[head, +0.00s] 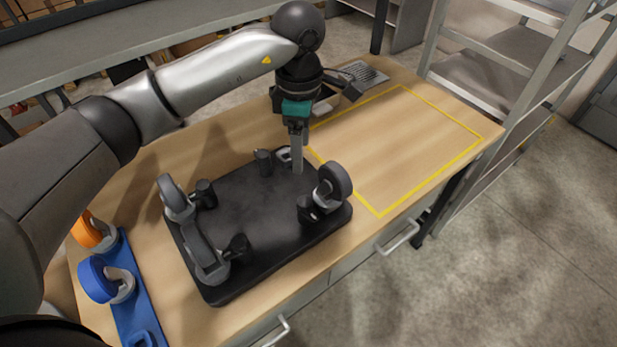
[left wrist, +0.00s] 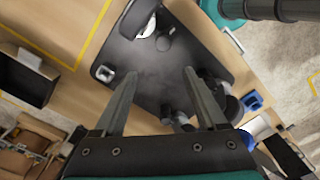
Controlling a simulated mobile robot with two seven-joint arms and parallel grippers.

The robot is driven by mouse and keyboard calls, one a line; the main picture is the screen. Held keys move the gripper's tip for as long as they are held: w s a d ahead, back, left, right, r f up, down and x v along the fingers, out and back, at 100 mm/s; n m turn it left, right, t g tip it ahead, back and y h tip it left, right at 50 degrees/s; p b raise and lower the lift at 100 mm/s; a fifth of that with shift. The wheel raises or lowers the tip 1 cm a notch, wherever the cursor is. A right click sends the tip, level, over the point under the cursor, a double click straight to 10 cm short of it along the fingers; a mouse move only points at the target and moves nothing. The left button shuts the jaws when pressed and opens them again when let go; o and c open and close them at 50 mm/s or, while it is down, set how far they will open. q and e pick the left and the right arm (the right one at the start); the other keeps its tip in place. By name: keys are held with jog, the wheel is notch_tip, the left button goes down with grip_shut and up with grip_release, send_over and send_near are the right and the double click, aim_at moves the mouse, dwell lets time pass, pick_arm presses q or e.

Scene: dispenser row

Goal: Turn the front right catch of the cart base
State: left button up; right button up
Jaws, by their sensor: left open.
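The cart base (head: 250,220) is a black plate lying on the wooden table with its casters up; it also shows in the left wrist view (left wrist: 150,75). Black knob-like catches stand near its corners. The one beside the right caster (head: 333,184) is a dark catch (head: 306,209); others are the near catch (head: 237,247), the left catch (head: 204,194) and the far catch (head: 264,161). My left gripper (head: 297,168) points down over the plate's far right part, between the far catch and the right caster. Its fingers are apart and empty in the left wrist view (left wrist: 158,75). My right gripper's fingers are not seen.
A blue rack (head: 132,295) with orange (head: 90,231) and blue (head: 97,280) casters lies left of the base. A yellow-outlined area (head: 400,140) to the right is clear. A grey grid tray (head: 364,73) lies at the far edge. A metal shelf (head: 500,90) stands beyond the table.

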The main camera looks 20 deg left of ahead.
aim_at(302, 201)
pick_arm(q)
jog(key=f, duration=0.5)
jog(key=s+f+p, duration=0.1)
jog(key=f, duration=0.1)
jog(key=shift+f, duration=0.15)
notch_tip(302, 201, down, 6)
jog(key=shift+w+f+p, duration=0.1)
jog(key=shift+p, duration=0.2)
jog(key=shift+f, duration=0.75)
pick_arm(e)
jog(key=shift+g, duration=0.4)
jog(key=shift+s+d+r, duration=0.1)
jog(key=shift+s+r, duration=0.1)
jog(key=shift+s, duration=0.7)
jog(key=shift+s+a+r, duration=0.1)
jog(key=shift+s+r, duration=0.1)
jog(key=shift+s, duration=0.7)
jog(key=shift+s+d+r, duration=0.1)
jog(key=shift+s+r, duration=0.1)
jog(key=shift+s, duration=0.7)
pick_arm(q)
grip_shut()
